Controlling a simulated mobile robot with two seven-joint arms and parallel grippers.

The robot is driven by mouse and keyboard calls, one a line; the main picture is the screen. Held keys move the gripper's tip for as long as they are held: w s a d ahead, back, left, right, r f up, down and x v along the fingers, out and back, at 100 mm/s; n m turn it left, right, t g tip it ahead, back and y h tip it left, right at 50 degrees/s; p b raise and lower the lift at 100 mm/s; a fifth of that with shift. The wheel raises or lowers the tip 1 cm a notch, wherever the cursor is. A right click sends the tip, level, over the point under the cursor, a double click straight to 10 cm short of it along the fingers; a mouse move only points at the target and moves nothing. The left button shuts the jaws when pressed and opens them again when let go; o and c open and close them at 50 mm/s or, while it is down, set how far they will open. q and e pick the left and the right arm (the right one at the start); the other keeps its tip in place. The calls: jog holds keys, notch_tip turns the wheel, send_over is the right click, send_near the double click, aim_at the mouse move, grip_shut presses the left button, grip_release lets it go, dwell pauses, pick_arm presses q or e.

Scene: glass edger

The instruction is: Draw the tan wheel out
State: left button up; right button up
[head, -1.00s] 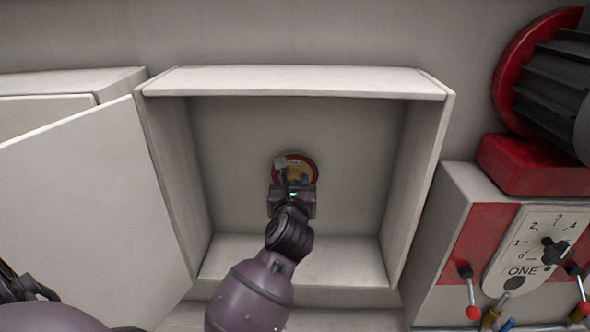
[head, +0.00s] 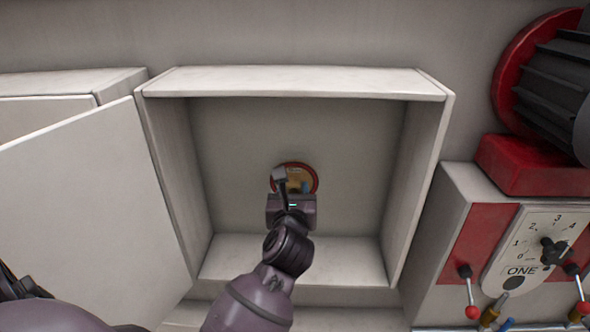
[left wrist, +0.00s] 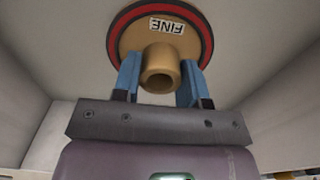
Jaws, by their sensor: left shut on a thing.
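The tan wheel (head: 309,173) has a red rim and is inside the open white cabinet (head: 290,82). In the left wrist view the tan wheel (left wrist: 205,42) shows a "FINE" label and a tan hub with a hole. My left gripper (head: 293,188) reaches into the cabinet from the front. Its blue fingers, seen in the left wrist view (left wrist: 160,82), are on both sides of the hub and shut on it. The gripper hides the lower part of the wheel in the head view. My right gripper is not in view.
The cabinet door (head: 85,205) stands open at the left. The cabinet walls leave free room around the wheel. At the right is a control panel with a dial (head: 535,245) and red-knobbed levers, with a red and black motor (head: 550,75) above.

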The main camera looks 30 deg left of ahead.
pick_arm(q)
jog(key=shift+v, duration=2.7)
jog(key=shift+r, duration=0.1)
jog(key=b+v, duration=0.2)
jog(key=v, duration=0.8)
